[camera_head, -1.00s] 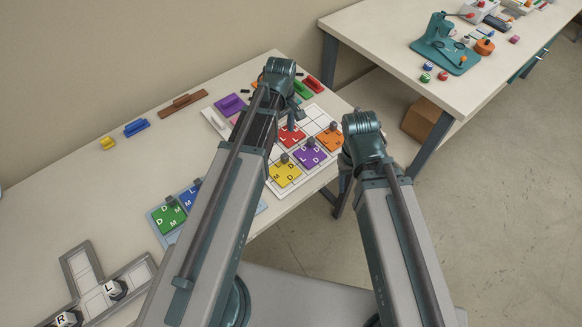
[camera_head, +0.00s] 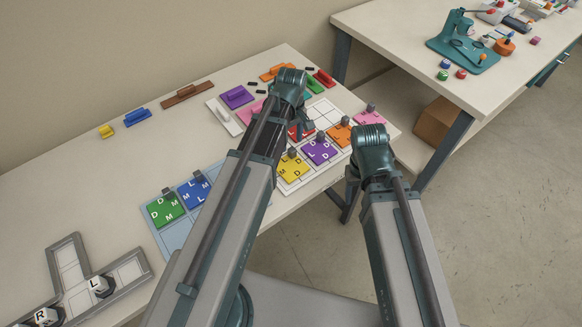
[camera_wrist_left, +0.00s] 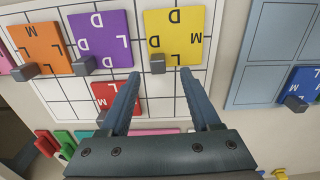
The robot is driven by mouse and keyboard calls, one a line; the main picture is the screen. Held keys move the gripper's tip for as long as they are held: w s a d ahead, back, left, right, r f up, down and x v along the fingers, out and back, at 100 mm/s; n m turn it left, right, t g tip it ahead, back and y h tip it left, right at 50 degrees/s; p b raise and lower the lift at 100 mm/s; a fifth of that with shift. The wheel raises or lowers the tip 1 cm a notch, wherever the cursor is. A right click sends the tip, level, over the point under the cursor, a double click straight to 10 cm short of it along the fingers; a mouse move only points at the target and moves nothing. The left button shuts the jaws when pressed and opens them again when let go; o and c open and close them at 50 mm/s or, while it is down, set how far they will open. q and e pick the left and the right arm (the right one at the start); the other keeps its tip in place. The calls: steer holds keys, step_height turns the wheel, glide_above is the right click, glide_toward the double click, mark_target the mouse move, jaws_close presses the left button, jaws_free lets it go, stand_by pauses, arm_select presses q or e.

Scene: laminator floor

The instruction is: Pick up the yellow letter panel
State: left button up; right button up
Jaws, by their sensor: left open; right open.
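The yellow letter panel (camera_head: 291,168) lies on the white grid board (camera_head: 296,186), with a grey knob on its edge. It also shows in the left wrist view (camera_wrist_left: 174,32), with letters and the grey knob toward my gripper. My left gripper (camera_wrist_left: 158,75) is open and empty, its fingertips just short of the panel, on either side of the knob's line. In the head view my left gripper (camera_head: 304,126) is partly hidden by its own arm, above the board. My right arm's end shows at the right of the board; its fingers are hidden.
Purple (camera_head: 320,151), orange (camera_head: 340,136) and red (camera_wrist_left: 115,97) panels share the grid board around the yellow one. A blue tray (camera_head: 178,232) holds green (camera_head: 166,210) and blue (camera_head: 194,192) panels. Coloured handled blocks line the table's back.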

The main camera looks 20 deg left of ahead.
mark_target(292, 149)
arm_select(q)
steer(key=shift+w+d+f+b, duration=0.1)
steer(key=shift+d+f+b, duration=0.05)
steer(key=shift+f+b, duration=2.5)
steer(key=shift+r, duration=0.1)
jaws_close()
